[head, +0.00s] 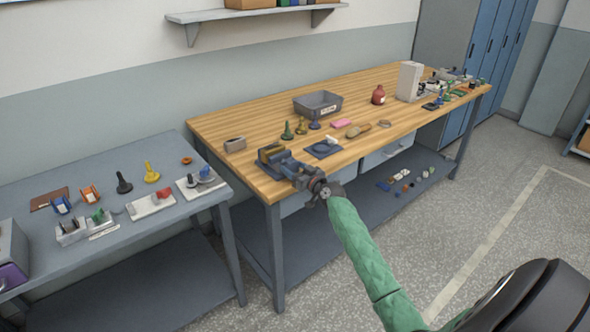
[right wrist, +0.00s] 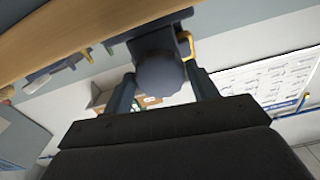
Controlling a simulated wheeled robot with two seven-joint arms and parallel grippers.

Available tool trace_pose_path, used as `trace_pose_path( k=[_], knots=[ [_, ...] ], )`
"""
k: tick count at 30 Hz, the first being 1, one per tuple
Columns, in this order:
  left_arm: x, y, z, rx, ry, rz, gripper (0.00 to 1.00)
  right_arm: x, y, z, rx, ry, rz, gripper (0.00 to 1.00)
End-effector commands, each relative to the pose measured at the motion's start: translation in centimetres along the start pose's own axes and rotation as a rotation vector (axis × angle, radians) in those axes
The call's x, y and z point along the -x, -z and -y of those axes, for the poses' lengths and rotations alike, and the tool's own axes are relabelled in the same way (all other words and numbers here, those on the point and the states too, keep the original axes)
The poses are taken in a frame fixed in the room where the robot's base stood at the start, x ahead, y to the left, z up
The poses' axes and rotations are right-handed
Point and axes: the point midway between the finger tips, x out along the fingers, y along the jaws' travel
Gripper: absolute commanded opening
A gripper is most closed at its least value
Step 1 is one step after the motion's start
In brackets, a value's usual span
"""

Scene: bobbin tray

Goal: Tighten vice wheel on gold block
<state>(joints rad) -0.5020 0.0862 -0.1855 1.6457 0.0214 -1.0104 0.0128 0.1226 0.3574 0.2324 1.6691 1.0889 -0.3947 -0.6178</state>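The blue-grey vice (head: 295,170) stands at the front left corner of the wooden bench. A gold block (head: 268,153) sits at its jaws; whether the jaws press on it is too small to tell. The vice wheel (head: 316,184) faces out past the bench's front edge. My right gripper (head: 326,191) is at the wheel, its green arm coming from the lower right. In the right wrist view, its two fingers flank the dark round wheel (right wrist: 160,78), apparently touching both sides. A yellow part (right wrist: 187,45) shows behind it. My left gripper is not in view.
A grey table (head: 150,235) with small parts stands to the left. The floor in front of the bench is clear.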

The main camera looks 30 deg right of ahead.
Motion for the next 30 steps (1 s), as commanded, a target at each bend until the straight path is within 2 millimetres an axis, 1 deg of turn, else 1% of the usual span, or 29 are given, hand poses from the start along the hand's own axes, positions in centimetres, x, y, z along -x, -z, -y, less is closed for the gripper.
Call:
trace_pose_path(
  k=[1, 3, 4, 11, 13, 18, 22, 25, 30],
  knots=[
    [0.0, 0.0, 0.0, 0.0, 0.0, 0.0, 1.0, 0.0, 0.0, 0.0, 0.0, 0.0, 0.0, 0.48],
    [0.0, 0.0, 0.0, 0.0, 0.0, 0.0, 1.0, 0.0, 0.0, 0.0, 0.0, 0.0, 0.0, 0.35],
    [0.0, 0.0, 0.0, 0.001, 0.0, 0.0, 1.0, 0.0, 0.0, 0.0, 0.0, 0.0, 0.0, 0.29],
    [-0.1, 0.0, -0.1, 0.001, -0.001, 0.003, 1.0, 0.0, -0.1, 0.0, -0.037, 0.0, 0.0, 0.29],
    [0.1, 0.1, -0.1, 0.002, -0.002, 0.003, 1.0, 0.0, -0.1, 0.0, -0.079, 0.0, 0.0, 0.29],
    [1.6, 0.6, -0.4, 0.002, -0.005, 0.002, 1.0, 0.0, -0.1, -0.1, -0.212, 0.0, 0.0, 0.29],
    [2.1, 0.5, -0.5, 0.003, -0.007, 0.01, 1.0, 0.0, 0.0, -0.1, -0.321, 0.0, 0.0, 0.29],
    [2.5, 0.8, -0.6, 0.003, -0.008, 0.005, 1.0, 0.0, 0.0, -0.1, -0.395, 0.0, 0.0, 0.29],
    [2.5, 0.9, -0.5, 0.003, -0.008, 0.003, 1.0, 0.0, 0.0, -0.1, -0.412, 0.0, 0.0, 0.3]
  ],
)
